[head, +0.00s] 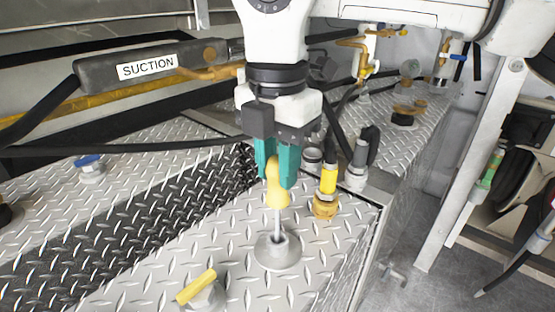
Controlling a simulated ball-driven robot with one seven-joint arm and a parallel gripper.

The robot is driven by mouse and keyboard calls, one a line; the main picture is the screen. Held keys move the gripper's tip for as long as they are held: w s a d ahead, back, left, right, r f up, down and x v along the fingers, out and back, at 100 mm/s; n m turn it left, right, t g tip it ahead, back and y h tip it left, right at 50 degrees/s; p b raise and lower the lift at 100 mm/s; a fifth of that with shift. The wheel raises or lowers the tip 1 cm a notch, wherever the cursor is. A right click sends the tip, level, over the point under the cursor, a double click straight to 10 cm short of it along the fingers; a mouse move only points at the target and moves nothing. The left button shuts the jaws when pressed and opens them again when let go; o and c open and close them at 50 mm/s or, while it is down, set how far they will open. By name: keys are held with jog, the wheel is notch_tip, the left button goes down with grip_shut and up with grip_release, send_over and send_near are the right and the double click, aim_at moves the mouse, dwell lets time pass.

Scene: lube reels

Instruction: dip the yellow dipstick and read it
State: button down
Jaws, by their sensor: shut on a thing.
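My gripper (277,166) has teal fingers and points down over the diamond-plate deck. It is shut on the yellow handle of the dipstick (277,192). The handle is upright, and its thin metal rod (278,225) runs down into a round grey fitting (279,250) on the deck. The rod's lower end is hidden inside the fitting, so no reading on it shows.
A yellow-topped brass fitting (327,190) stands close right of the gripper. A yellow T-handle cap (196,287) sits in front, and a blue cap (89,165) at the left. A suction hose (100,70) crosses behind.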

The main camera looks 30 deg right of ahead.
jog(key=shift+f+b, duration=0.4)
jog(key=shift+f, duration=0.4)
jog(key=shift+f+b, duration=2.6)
jog(key=shift+f, duration=0.7)
notch_tip(320, 180, up, 29)
jog(key=p, duration=2)
send_over(277, 209)
jog(key=w, duration=0.1)
jog(key=shift+w+d+r, duration=0.2)
jog(key=shift+d, duration=0.25)
jog(key=shift+f, duration=0.15)
